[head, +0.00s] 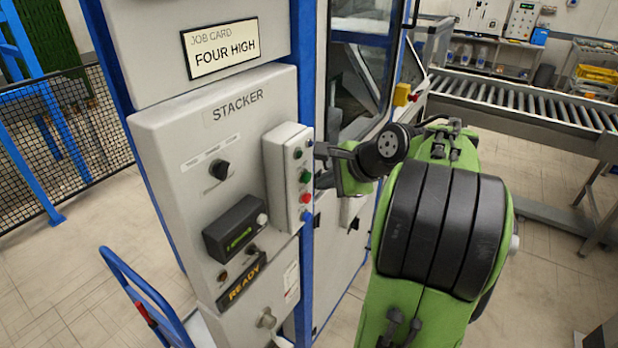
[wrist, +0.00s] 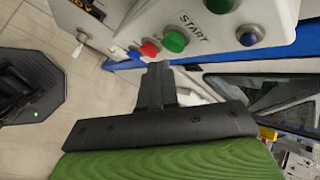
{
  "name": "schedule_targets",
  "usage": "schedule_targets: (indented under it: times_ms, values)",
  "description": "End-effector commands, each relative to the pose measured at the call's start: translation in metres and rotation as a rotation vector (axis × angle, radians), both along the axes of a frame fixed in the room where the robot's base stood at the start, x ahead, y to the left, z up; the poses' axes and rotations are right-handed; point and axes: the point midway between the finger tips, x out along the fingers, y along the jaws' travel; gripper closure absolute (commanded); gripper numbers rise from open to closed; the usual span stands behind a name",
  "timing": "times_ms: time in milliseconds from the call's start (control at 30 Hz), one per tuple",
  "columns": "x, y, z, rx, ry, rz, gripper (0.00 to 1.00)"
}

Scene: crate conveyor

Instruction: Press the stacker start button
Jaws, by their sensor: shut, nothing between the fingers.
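The stacker's grey button box (head: 283,165) is on the side of the STACKER panel (head: 160,150). A green button (wrist: 174,41) sits beside the START label (wrist: 192,25) in the wrist view. A red button (wrist: 149,49) is just left of it, and a blue button (wrist: 247,37) is to the right. My gripper (wrist: 160,68) is shut and empty, its tips just below the green and red buttons in the picture. I cannot tell whether they touch anything. In the head view my gripper (head: 321,150) is close to the box's right edge, partly hidden by my arm.
The panel has a black knob (head: 219,169), a small green display (head: 236,229) and a READY sign (head: 241,281). A job card (head: 222,50) above reads FOUR HIGH. A glazed blue-framed door (head: 360,60) is behind my arm. A roller conveyor (head: 520,98) runs at the right.

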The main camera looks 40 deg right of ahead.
Motion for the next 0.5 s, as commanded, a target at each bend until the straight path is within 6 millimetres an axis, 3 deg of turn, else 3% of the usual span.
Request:
schedule_targets:
  times_ms: [500]
  values:
    - [0.0056,0.0023,0.0017,0.001,0.001,0.001,1.00]
